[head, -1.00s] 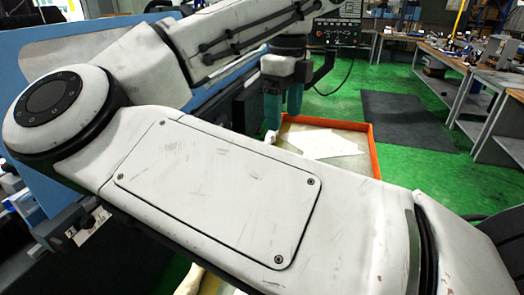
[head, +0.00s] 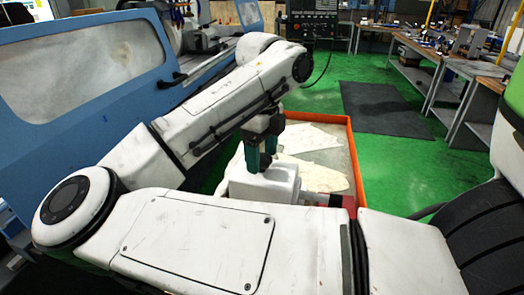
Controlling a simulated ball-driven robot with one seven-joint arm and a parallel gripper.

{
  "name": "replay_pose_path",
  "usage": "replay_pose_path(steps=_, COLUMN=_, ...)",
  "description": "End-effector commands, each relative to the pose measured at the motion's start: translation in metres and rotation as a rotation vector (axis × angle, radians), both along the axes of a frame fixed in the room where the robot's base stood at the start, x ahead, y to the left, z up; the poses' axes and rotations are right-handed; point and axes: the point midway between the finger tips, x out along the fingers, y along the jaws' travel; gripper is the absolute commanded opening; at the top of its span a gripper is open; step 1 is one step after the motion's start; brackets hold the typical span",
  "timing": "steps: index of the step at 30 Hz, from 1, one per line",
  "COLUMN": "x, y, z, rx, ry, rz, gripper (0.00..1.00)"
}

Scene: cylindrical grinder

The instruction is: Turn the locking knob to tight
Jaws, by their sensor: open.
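My gripper (head: 262,160) is in the middle of the head view, with its teal fingers pointing down. The jaws are open, with nothing visible between them. The fingertips are just above or in front of a white rounded block (head: 264,186); I cannot tell whether they touch it or what it belongs to. I cannot make out the locking knob. My arm hides much of the lower and middle picture. The blue grinder (head: 95,75) with its large window and black handle stands at the left.
An orange-rimmed tray (head: 352,150) with pale sheets (head: 312,138) lies behind my gripper. A control panel (head: 312,22) stands at the back. Workbenches (head: 440,70) line the right. The green floor (head: 400,165) and a dark mat (head: 385,108) are clear.

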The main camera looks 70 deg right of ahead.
Motion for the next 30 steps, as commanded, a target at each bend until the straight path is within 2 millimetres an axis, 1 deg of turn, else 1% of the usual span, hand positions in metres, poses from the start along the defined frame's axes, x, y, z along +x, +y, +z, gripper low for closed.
replay_pose_path(steps=4, x=0.0001, y=0.0001, z=0.0001, rx=0.0, ry=0.0, rz=0.0, gripper=0.72)
replay_pose_path(steps=21, x=0.0001, y=0.0001, z=0.0004, rx=0.0, ry=0.0, rz=0.001, gripper=0.17)
replay_pose_path(steps=26, x=0.0009, y=0.0001, z=-0.0019, rx=0.0, ry=-0.003, rz=-0.01, gripper=0.16)
replay_pose_path(steps=30, x=0.0013, y=0.0001, z=-0.0052, rx=0.0, ry=-0.005, rz=-0.053, gripper=0.16)
